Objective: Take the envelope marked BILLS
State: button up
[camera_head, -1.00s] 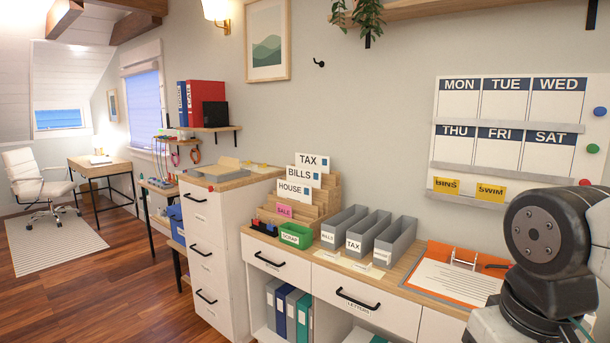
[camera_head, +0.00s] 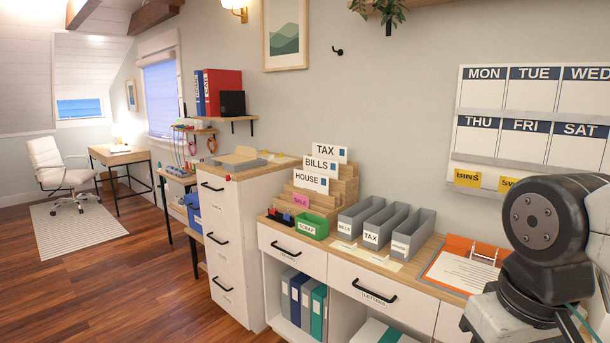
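The envelope marked BILLS (camera_head: 320,165) is white with dark letters and a blue square at its right end. It stands upright in the middle tier of a stepped wooden sorter (camera_head: 345,190) on the low cabinet. The TAX envelope (camera_head: 329,151) stands behind it and the HOUSE envelope (camera_head: 311,181) in front, hiding its lower part. A pink SALE card (camera_head: 300,200) is at the sorter's front. A dark joint of my arm shows at the lower right, well right of the sorter. My gripper is out of view.
Grey bins, one labelled TAX (camera_head: 377,237), stand right of the sorter. A green SCRAP box (camera_head: 314,226) is in front of it. An orange clipboard (camera_head: 446,251) lies further right. A taller drawer cabinet (camera_head: 224,240) stands left. The wooden floor at left is open.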

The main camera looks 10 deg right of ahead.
aim_at(325, 166)
jog(key=u, duration=0.7)
jog(key=i, duration=1.15)
jog(key=u, duration=0.6)
jog(key=i, duration=1.4)
jog(key=z, duration=0.6)
jog(key=i, duration=0.75)
jog(key=z, duration=1.35)
jog(key=i, duration=0.55)
jog(key=z, duration=0.55)
